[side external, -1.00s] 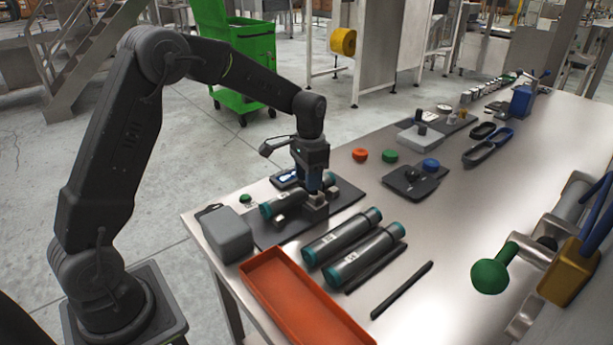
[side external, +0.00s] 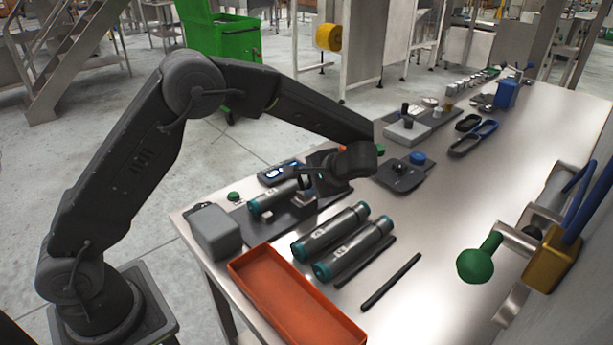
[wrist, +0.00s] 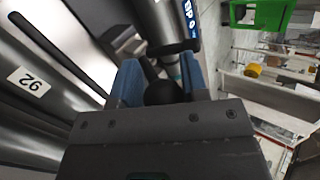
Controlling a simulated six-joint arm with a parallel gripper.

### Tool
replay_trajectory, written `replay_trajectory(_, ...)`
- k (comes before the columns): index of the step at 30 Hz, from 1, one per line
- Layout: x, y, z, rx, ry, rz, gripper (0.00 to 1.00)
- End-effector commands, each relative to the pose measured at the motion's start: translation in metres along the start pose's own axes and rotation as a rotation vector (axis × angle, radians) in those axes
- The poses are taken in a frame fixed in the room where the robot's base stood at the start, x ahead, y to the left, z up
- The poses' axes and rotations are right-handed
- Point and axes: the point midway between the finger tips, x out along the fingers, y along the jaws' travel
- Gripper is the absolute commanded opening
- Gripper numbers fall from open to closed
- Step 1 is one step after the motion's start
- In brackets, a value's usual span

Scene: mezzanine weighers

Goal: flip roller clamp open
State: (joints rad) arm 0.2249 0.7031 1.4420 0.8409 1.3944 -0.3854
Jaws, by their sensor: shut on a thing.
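The roller clamp stands on a dark base plate (side external: 247,222) near the table's left end. A dark roller (side external: 272,200) with teal ends lies in it, beside small grey blocks (side external: 302,200). My gripper (side external: 309,178) is tipped over to nearly level at the right of the clamp, pointing left. In the wrist view its blue fingers (wrist: 160,82) are shut on a black ball knob (wrist: 163,93), with a dark stem running from it toward the clamp. My gripper and wrist hide much of the lever in the side view.
Two loose rollers (side external: 330,232) (side external: 353,250) lie in front, with black rods (side external: 391,281) beside them. An orange tray (side external: 290,300) and a grey box (side external: 216,232) are at the near edge. A dark pad with a blue knob (side external: 417,158) stands beyond my wrist.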

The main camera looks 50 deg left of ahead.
Motion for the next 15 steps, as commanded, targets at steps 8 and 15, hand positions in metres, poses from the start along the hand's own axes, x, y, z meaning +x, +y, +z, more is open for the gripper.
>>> replay_trajectory(8, -0.0024, -0.0018, -0.0016, -0.013, -0.025, -0.139, 0.00)
replay_trajectory(15, -0.0037, -0.0005, -0.0016, -0.015, -0.032, -0.178, 0.00)
